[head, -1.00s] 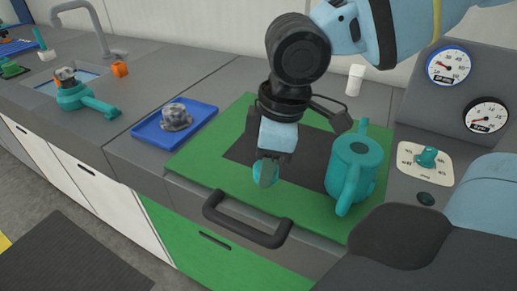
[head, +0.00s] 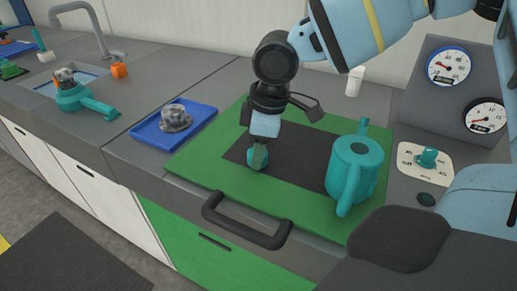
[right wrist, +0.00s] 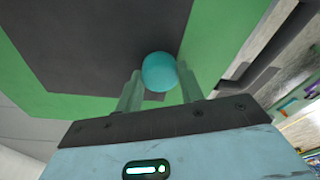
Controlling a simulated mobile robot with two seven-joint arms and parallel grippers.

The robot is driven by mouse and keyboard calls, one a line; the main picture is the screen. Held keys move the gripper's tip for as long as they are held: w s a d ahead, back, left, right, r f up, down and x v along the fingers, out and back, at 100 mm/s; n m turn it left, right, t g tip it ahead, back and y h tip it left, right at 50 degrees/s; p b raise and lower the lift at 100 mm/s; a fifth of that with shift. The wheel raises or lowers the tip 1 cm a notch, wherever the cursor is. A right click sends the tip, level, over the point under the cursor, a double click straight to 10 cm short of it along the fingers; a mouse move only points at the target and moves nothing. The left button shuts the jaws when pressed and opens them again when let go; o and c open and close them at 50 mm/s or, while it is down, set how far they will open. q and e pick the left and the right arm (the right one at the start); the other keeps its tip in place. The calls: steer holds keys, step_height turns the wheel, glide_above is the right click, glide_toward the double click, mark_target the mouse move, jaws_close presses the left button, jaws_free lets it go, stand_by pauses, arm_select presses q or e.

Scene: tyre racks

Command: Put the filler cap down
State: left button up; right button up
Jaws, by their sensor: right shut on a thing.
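The filler cap (head: 257,161) is a small rounded teal piece. My right gripper (head: 258,151) is shut on it, pointing down over the front left part of the dark mat. I cannot tell whether the cap touches the mat. In the right wrist view the cap (right wrist: 160,72) sits between the two fingertips of the gripper (right wrist: 160,84), above the edge between dark mat and green board. A teal can (head: 355,172) with a handle and spout stands upright on the right of the green board (head: 215,165). My left gripper is not in view.
A blue tray (head: 150,137) with a grey lumpy part (head: 176,118) lies to the left. A drawer handle (head: 245,222) juts out in front. Gauges (head: 449,66) and a teal knob (head: 428,158) stand at the right. The dark mat's middle (head: 300,155) is clear.

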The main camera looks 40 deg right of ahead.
mark_target(267, 153)
steer(key=shift+f, duration=0.15)
steer(key=shift+f, duration=0.1)
steer(key=o, duration=0.9)
steer(key=shift+o, duration=0.2)
steer(key=shift+r, duration=0.5)
step_height(267, 153, up, 11)
steer(key=s+d+p, duration=0.1)
steer(key=shift+s+r+p, duration=0.15)
steer(key=shift+s+p, duration=0.05)
steer(key=shift+p, duration=0.2)
steer(key=shift+d, duration=0.1)
